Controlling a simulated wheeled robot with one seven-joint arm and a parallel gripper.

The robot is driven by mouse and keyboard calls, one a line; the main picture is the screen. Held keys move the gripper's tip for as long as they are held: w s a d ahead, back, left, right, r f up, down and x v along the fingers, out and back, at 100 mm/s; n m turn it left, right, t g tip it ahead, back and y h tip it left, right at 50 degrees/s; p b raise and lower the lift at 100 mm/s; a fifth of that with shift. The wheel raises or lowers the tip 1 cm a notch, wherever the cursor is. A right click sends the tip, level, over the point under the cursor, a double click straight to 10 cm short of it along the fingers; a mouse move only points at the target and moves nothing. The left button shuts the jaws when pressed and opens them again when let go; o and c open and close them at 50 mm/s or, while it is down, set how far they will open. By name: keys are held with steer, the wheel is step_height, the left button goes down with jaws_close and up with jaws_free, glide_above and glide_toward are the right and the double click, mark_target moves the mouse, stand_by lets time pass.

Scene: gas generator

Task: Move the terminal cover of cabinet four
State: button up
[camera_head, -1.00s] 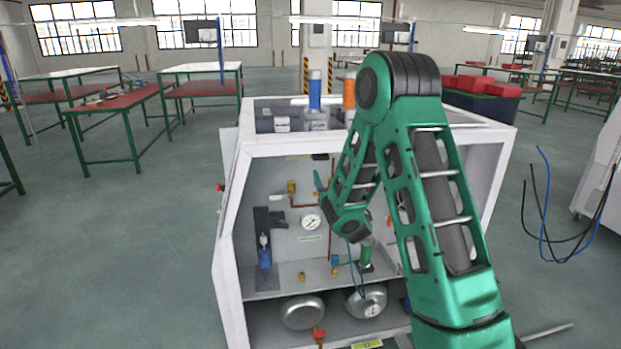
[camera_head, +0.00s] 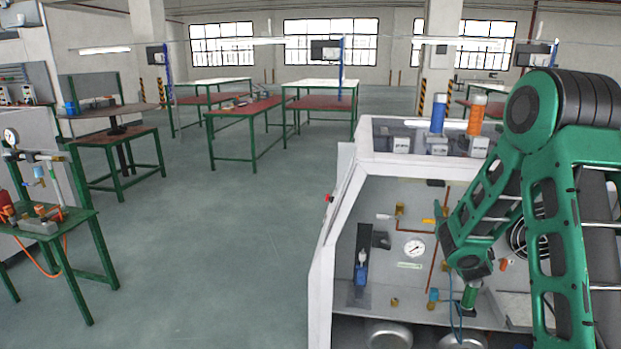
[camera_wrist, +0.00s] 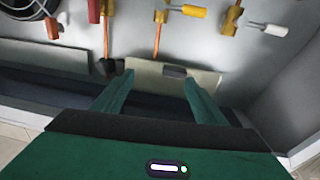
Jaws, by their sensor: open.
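A pale beige plate with a dark slot (camera_wrist: 190,78) lies ahead of my fingertips in the wrist view, against a grey panel. It may be the terminal cover, but I cannot tell for sure. My gripper (camera_wrist: 155,96) is open, its two green fingers apart with nothing held between them. The fingertips are close to the plate's lower edge; whether they touch it is unclear. In the head view my arm reaches into a white-framed open cabinet (camera_head: 331,270), and the arm hides much of its right side. I see no cabinet number.
Blue (camera_head: 437,113) and orange (camera_head: 477,115) cylinders stand on top. A green table with fittings (camera_head: 60,240) is at left. The floor between is clear.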

steer(key=s+d+m+g+h, duration=0.15)
steer(key=s+d+g, duration=0.3)
steer(key=s, duration=0.55)
steer(key=s+d+m+g, duration=0.3)
steer(key=s+g, duration=0.3)
steer(key=s, duration=0.4)
steer(key=s+a+g+y, duration=0.2)
steer(key=s+a, duration=0.3)
steer(key=s, duration=0.4)
steer(key=s+a+f+n+g+y, duration=0.1)
steer(key=s+a, duration=0.4)
steer(key=s, duration=0.5)
steer(key=s+a+n+g+y, duration=0.1)
steer(key=s+a+g+y, duration=0.3)
steer(key=s, duration=0.6)
steer(key=shift+a+f+y, duration=0.3)
steer(key=shift+a+y, duration=0.05)
steer(key=shift+a, duration=0.3)
steer(key=shift+w+f, duration=0.25)
steer(key=shift+w, duration=0.45)
